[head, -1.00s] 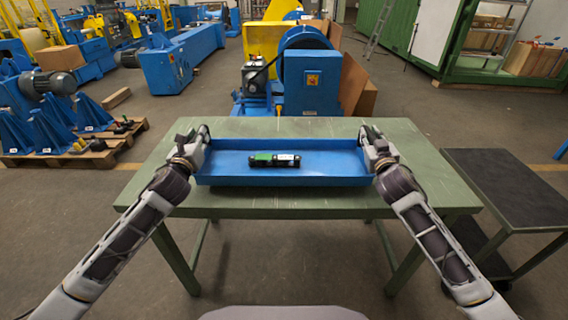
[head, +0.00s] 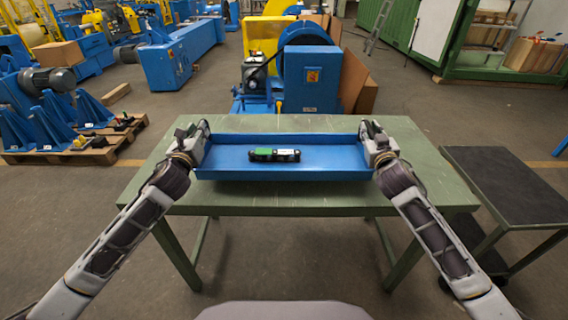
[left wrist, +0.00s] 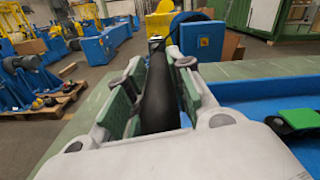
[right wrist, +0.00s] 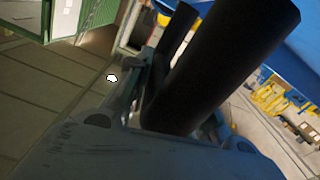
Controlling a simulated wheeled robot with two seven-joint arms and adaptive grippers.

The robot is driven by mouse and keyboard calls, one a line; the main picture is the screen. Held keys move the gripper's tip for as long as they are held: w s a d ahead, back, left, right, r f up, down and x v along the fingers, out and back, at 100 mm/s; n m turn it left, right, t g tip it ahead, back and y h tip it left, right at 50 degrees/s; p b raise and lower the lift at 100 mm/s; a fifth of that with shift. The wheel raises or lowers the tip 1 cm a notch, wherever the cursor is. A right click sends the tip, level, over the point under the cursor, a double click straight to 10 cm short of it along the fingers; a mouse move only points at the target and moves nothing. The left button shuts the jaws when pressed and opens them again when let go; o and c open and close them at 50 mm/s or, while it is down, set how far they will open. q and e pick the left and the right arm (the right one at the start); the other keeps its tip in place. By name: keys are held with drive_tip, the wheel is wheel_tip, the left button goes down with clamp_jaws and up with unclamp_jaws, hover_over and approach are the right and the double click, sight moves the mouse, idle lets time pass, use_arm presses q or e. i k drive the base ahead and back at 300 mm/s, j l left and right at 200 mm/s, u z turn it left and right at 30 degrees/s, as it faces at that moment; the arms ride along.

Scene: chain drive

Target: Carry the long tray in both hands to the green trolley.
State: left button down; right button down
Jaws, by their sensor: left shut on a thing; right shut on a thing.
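The long blue tray (head: 330,173) lies level across the green table (head: 300,204), seen in the head view; a dark shadow shows under its near edge, and I cannot tell how far it is clear of the top. A black and green object (head: 274,155) lies in its middle. My left gripper (head: 203,131) is shut on the tray's left end; the left wrist view shows a black bar (left wrist: 159,98) between its fingers. My right gripper (head: 367,131) is shut on the right end, with a black bar (right wrist: 235,60) in the right wrist view.
A trolley (head: 505,185) with a dark top and a lower shelf stands right of the table, lower than it. A blue machine (head: 310,85) stands behind the table. A pallet with blue brackets (head: 85,112) is at the left. Open floor lies between.

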sight(506, 179)
drive_tip(key=l+u, duration=0.1)
drive_tip(key=l, duration=1.25)
drive_tip(key=l+u, duration=0.1)
drive_tip(key=l, duration=0.4)
drive_tip(key=k+l+u, duration=0.1)
drive_tip(key=l, duration=0.35)
drive_tip(key=l+u, duration=0.1)
drive_tip(key=l, duration=0.4)
drive_tip(key=k+l+u, duration=0.1)
drive_tip(key=l, duration=0.35)
